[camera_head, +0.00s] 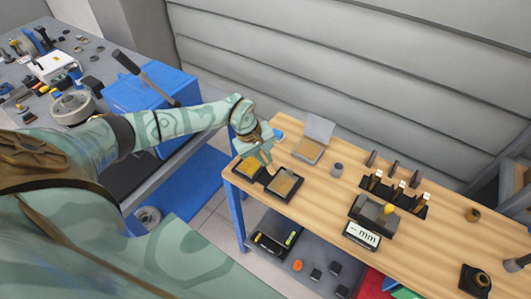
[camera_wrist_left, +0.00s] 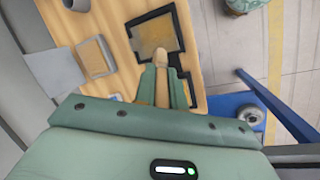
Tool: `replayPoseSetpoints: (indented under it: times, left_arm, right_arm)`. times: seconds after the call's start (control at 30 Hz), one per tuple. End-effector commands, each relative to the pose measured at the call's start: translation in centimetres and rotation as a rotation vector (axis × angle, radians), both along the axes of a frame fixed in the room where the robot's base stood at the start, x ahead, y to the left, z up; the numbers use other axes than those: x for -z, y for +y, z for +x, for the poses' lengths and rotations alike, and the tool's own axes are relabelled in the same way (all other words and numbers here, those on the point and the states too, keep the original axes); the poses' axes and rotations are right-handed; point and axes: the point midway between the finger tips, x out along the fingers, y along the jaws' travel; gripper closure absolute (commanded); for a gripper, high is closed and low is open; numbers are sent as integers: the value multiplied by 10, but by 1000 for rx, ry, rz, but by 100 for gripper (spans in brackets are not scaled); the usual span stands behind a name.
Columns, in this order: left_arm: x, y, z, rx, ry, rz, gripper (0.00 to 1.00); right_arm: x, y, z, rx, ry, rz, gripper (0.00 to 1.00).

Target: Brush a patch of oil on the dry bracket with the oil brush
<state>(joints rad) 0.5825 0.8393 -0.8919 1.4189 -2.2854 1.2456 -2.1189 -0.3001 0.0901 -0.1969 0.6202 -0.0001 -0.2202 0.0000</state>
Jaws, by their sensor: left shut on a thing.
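My left gripper (camera_head: 268,160) is above the left end of the wooden table, shut on the oil brush. In the left wrist view, the pale wooden brush (camera_wrist_left: 163,90) sits between the green fingers (camera_wrist_left: 163,88), and its lighter end points at the near edge of a black-framed tray with a tan inside (camera_wrist_left: 152,38). That tray (camera_head: 285,184) is the right one of two side by side; the left tray (camera_head: 247,166) has a yellow inside and is partly hidden by the gripper. I cannot tell whether the brush touches either, nor which thing is the dry bracket. My right gripper is out of view.
An open box with a raised lid (camera_head: 308,150) stands behind the trays. A small grey cup (camera_head: 337,169), a black rack (camera_head: 395,198) and a display marked mm (camera_head: 361,236) are farther right. A blue box (camera_head: 150,95) is on the grey bench at left.

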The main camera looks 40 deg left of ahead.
Motion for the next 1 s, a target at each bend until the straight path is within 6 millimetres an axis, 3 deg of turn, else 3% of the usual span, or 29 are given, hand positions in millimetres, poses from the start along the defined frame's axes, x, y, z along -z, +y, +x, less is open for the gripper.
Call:
replayPoseSetpoints:
  times: [0.23, 0.53, 1.0]
  left_arm:
    - [-22, 4, 0, -11, -1, -1, 100]
    - [-22, 4, 0, -12, -1, -1, 100]
    - [-22, 4, 0, -12, 0, -1, 100]
  right_arm:
    - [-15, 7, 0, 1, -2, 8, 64]
    - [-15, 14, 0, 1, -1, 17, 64]
    - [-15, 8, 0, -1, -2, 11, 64]
